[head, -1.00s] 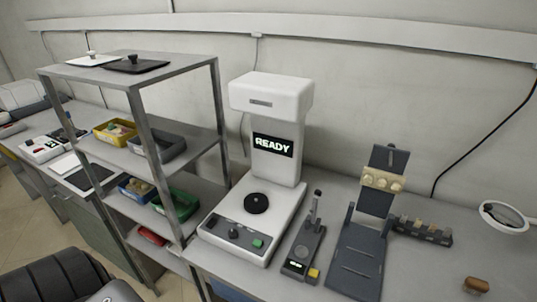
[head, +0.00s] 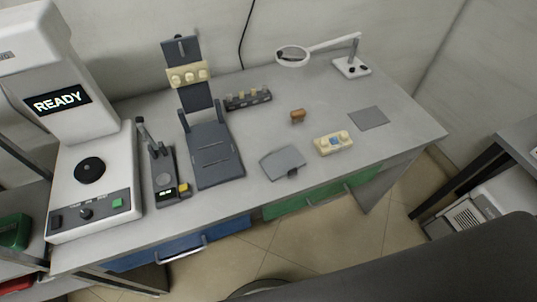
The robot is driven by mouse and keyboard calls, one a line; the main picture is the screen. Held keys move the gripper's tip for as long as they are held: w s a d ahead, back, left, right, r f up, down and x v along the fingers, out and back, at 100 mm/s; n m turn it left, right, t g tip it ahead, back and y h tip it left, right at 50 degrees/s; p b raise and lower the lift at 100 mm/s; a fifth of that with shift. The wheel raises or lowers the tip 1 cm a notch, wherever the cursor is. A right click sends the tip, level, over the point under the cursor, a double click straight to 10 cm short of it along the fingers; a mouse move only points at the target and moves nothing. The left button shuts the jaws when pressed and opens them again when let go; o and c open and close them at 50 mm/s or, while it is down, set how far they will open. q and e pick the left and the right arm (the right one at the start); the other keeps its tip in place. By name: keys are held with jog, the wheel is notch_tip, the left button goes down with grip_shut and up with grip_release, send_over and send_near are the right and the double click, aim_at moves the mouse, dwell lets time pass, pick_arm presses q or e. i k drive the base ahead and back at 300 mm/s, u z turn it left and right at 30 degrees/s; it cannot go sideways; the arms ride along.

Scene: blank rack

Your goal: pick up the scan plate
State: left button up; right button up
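A flat grey plate (head: 281,161) with a small tab at its front edge lies on the table, right of the dark stand. I take it for the scan plate, but nothing marks it as such. A second flat grey square (head: 368,117) lies further right and could be a mat or a plate. The white scanner (head: 108,190) at the left shows READY and has a round black disc (head: 89,170) on its base. Neither of my grippers is in view.
A dark stand (head: 213,150) and a small lever device (head: 166,180) stand between scanner and plate. A cream block (head: 333,143), a brown piece (head: 297,116), a small rack (head: 248,100) and a magnifier lamp (head: 293,56) are nearby. The table's right end is mostly clear.

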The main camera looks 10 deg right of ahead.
aim_at(286, 162)
jog(key=u, duration=2.2)
jog(key=k, duration=1.8)
jog(key=z, duration=0.1)
